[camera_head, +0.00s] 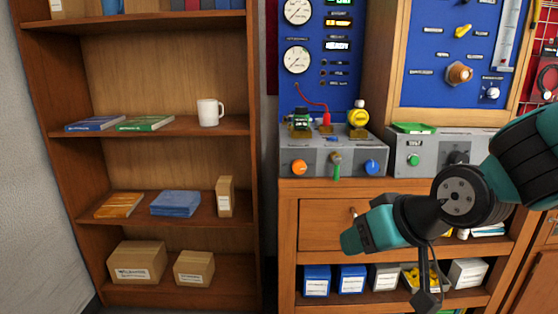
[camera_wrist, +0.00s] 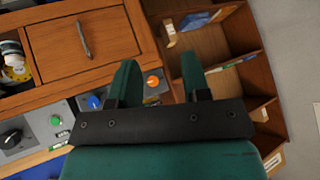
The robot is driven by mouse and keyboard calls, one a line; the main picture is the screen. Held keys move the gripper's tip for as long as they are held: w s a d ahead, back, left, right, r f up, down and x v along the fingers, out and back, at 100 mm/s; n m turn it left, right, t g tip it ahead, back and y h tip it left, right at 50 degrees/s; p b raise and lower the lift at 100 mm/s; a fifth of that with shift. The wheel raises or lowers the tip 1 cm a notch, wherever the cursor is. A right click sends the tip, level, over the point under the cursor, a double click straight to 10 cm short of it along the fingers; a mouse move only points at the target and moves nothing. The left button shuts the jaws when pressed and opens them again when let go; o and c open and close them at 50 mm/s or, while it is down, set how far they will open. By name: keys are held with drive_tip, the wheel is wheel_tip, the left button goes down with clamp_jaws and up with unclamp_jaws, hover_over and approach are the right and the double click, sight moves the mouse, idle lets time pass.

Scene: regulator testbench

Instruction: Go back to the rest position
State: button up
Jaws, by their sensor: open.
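My gripper (camera_head: 362,240) is in front of the wooden workbench in the head view, at the height of its drawer. In the wrist view, my gripper (camera_wrist: 157,82) shows two green fingers spread apart with nothing between them. The arm comes in from the right edge of the head view. The grey regulator testbench (camera_head: 325,155) stands on the bench top behind and above the gripper. It carries an orange knob (camera_head: 299,167), a green-handled lever (camera_head: 336,168) and a blue knob (camera_head: 371,167). The drawer (camera_wrist: 85,45) appears closed.
A bookshelf (camera_head: 165,70) stands at the left, with books, a white mug (camera_head: 209,112) and cardboard boxes (camera_head: 137,262). Blue boxes (camera_head: 317,281) and other bins sit on the shelf under the drawer. A second grey panel (camera_head: 440,150) stands at the right, partly behind my arm.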

drive_tip(key=s+d+r+n+g+h, duration=0.2)
drive_tip(key=s+g, duration=0.5)
drive_tip(key=s, duration=1.1)
wheel_tip(320, 180, up, 15)
drive_tip(key=w+n+p, duration=0.1)
drive_tip(key=p, duration=1.4)
drive_tip(key=shift+a+y, duration=0.4)
